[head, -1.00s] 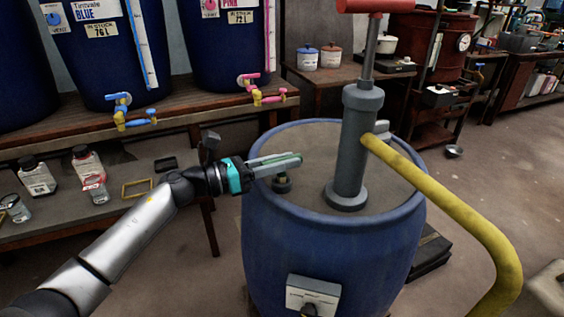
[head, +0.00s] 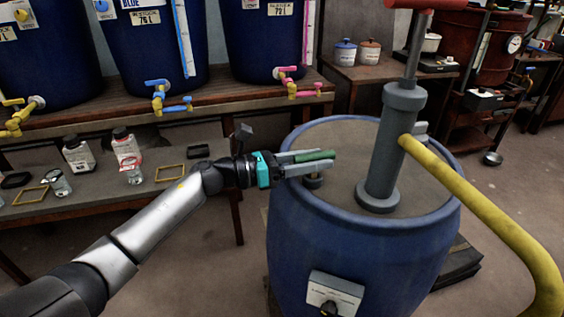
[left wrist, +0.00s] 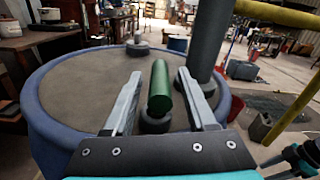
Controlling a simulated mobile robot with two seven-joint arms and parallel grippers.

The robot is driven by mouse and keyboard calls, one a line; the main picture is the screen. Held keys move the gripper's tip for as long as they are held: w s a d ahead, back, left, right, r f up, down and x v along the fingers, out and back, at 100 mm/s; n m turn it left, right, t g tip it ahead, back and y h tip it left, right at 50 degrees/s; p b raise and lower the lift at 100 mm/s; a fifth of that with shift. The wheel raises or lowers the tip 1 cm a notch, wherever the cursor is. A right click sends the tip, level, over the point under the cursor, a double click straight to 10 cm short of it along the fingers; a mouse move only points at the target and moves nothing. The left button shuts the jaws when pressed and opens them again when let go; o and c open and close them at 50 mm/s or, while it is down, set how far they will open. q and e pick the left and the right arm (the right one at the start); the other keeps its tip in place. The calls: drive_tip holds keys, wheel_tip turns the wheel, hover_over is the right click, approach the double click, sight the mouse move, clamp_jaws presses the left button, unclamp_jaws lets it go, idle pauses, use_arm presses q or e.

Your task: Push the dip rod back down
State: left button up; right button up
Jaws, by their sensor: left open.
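The dip rod's green grip (head: 316,155) lies as a short bar above a small dark fitting (head: 313,182) on the left part of the blue drum's lid. My left gripper (head: 308,162) is open, coming in from the left low over the lid. In the left wrist view the green grip (left wrist: 160,88) lies between the two spread fingers, with a gap on each side. The round fitting (left wrist: 155,122) shows under its near end. The rod's shaft is hidden.
A grey pump column (head: 390,140) with a red handle stands on the drum (head: 360,245), right of the grip. A yellow hose (head: 485,210) curves from it. A bench (head: 120,205) with bottles is left. Vats with taps stand behind.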

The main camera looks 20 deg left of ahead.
use_arm(q)
drive_tip(key=p+v, duration=0.1)
drive_tip(key=v, duration=1.3)
drive_tip(key=shift+p, duration=0.3)
use_arm(e)
drive_tip(key=shift+g, duration=0.4)
drive_tip(key=f, duration=0.1)
drive_tip(key=s+f, duration=0.2)
drive_tip(key=f, duration=0.1)
drive_tip(key=shift+d, duration=0.15)
use_arm(q)
drive_tip(key=shift+a, duration=0.1)
use_arm(e)
drive_tip(key=shift+w+r, duration=0.15)
drive_tip(key=shift+w, duration=0.2)
